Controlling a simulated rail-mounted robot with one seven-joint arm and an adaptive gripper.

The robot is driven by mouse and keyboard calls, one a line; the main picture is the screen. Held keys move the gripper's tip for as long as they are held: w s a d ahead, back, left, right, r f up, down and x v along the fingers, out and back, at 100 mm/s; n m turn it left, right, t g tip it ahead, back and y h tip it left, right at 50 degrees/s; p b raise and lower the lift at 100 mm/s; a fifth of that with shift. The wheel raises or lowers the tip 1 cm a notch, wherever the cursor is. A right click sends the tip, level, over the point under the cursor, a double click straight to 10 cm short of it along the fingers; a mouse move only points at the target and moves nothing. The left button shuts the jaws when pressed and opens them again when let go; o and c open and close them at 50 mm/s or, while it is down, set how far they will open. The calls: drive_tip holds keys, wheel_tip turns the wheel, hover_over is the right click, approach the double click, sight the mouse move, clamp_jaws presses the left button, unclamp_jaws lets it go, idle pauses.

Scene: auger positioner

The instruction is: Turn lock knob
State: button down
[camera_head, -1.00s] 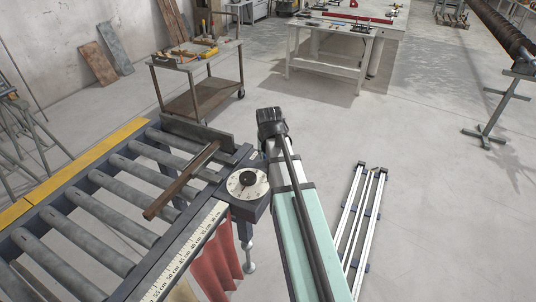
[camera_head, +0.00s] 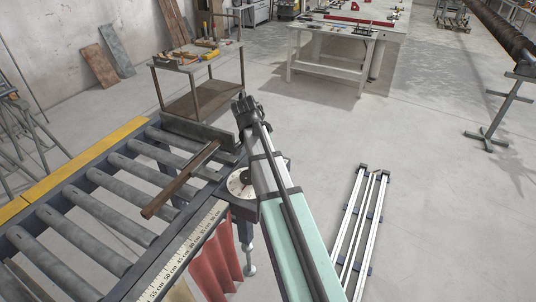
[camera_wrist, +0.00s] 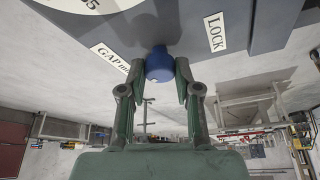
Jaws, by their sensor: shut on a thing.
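The blue lock knob (camera_wrist: 159,65) sits on the dark housing (camera_wrist: 265,18) in the wrist view, with a white "LOCK" label (camera_wrist: 214,32) to its right. My gripper (camera_wrist: 160,82) is shut on the knob, one finger on each side of it. In the head view my arm covers part of the round white dial (camera_head: 238,184) on the positioner. The knob and my fingertips are hidden there behind my arm.
A roller conveyor (camera_head: 100,205) with a scale strip (camera_head: 190,245) lies at the left, a brown bar (camera_head: 180,180) across it. A tool cart (camera_head: 200,85) stands behind. Long white rails (camera_head: 360,225) lie on the floor at right.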

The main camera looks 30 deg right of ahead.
drive_tip(key=shift+w+m+g+b, duration=0.1)
drive_tip(key=shift+m+g+b, duration=0.6)
drive_tip(key=shift+m, duration=1.3)
drive_tip(key=c, duration=0.8)
unclamp_jaws()
drive_tip(key=shift+r, duration=0.1)
drive_tip(key=v, duration=1.1)
drive_tip(key=shift+w+a+r, duration=0.1)
drive_tip(key=shift+a+r, duration=0.1)
drive_tip(key=shift+r, duration=0.15)
